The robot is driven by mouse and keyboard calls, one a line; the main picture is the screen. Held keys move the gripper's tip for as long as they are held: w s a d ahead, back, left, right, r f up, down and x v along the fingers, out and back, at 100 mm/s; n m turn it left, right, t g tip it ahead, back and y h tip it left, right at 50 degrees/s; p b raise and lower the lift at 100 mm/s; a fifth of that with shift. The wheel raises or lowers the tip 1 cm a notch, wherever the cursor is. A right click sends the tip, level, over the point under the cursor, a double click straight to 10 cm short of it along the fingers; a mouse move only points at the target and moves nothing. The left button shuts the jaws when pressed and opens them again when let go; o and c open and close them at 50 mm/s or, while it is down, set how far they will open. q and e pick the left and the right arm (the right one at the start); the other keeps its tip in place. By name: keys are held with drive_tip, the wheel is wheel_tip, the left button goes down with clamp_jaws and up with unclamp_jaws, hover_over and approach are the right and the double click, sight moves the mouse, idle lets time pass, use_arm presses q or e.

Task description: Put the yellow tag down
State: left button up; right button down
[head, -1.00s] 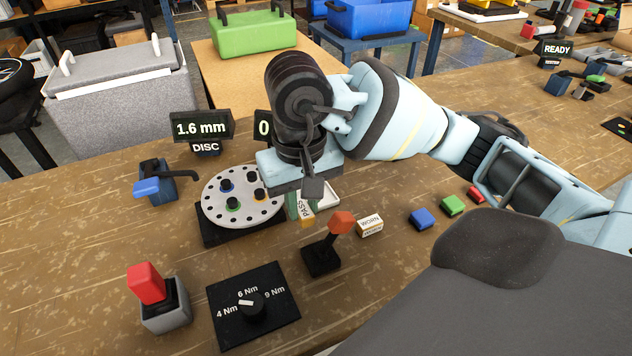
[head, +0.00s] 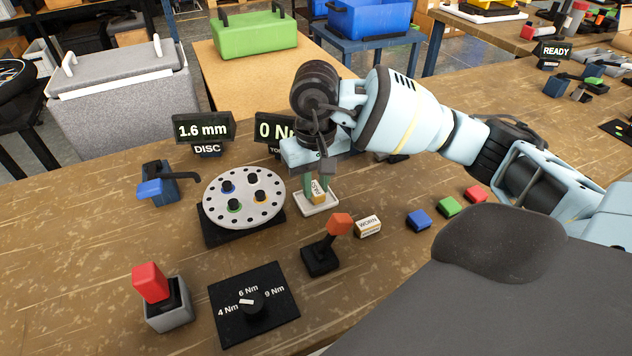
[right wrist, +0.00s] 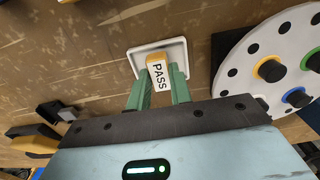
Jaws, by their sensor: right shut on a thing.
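The yellow tag (head: 318,194) has a white face marked PASS. My right gripper (head: 319,187) is shut on it, with a green finger on each side, and holds it upright over a small white tray (head: 330,205). The right wrist view shows the tag (right wrist: 157,75) between the green fingers (right wrist: 158,88), with its yellow end over the white tray (right wrist: 178,46). I cannot tell whether the tag touches the tray floor. The tray looks otherwise empty. My left gripper is not in view.
The round white disc (head: 243,195) with coloured pegs stands just left of the tray. An orange-topped lever (head: 323,246) and a WORN block (head: 368,226) stand in front. Blue, green and red blocks lie to the right. Display screens (head: 203,129) stand behind.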

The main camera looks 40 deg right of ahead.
sight(315, 188)
drive_tip(key=shift+f, duration=0.25)
drive_tip(key=shift+f, duration=0.2)
drive_tip(key=c, duration=1.3)
unclamp_jaws()
drive_tip(key=shift+o, duration=0.2)
drive_tip(key=shift+r, duration=0.1)
wheel_tip(315, 188, up, 12)
drive_tip(key=shift+r+p, duration=0.15)
drive_tip(key=shift+p, duration=0.2)
